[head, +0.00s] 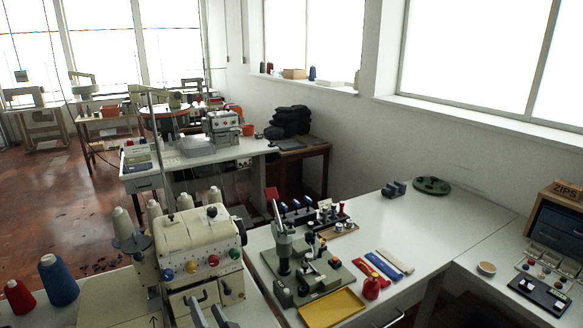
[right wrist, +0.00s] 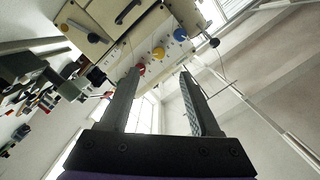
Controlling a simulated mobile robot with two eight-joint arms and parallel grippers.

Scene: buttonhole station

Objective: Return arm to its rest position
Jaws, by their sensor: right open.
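My right gripper (head: 211,311) shows at the bottom edge of the head view, in front of the cream sewing machine (head: 203,240) with coloured knobs. In the right wrist view its two fingers (right wrist: 160,78) stand apart with nothing between them. The machine's body (right wrist: 112,20) appears beyond the fingertips there, upside down, with red, yellow and blue knobs. I cannot tell the exact gap between fingers and machine. My left gripper is not in view.
A white table (head: 440,225) stands right of the machine. Thread cones, including a blue one (head: 58,281), stand left of the machine. The table's back middle is clear.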

